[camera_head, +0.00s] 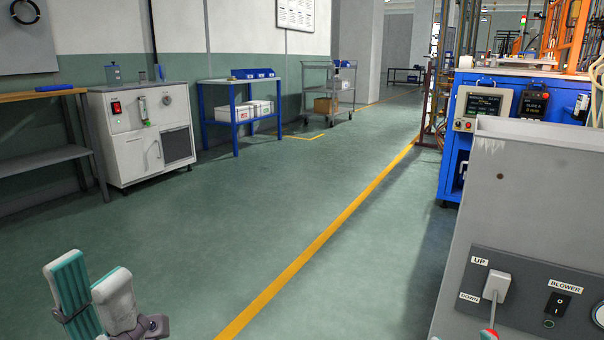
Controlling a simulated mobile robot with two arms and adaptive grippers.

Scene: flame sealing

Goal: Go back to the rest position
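My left gripper (90,274) is at the bottom left, over the green floor. Its two light fingers with teal pads point up, a little apart, with nothing seen between them. Its lower part and wrist are cut off by the bottom edge. My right gripper is not seen. A small red and greenish piece (489,334) shows at the bottom edge below the lever switch; I cannot tell what it belongs to.
A grey machine (545,190) with an UP/DOWN lever (496,287) and BLOWER switch (558,304) fills the lower right. Behind it stands a blue workstation (448,165). A white cabinet (135,155), blue table (234,83) and cart (330,65) line the left wall. The middle floor is clear.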

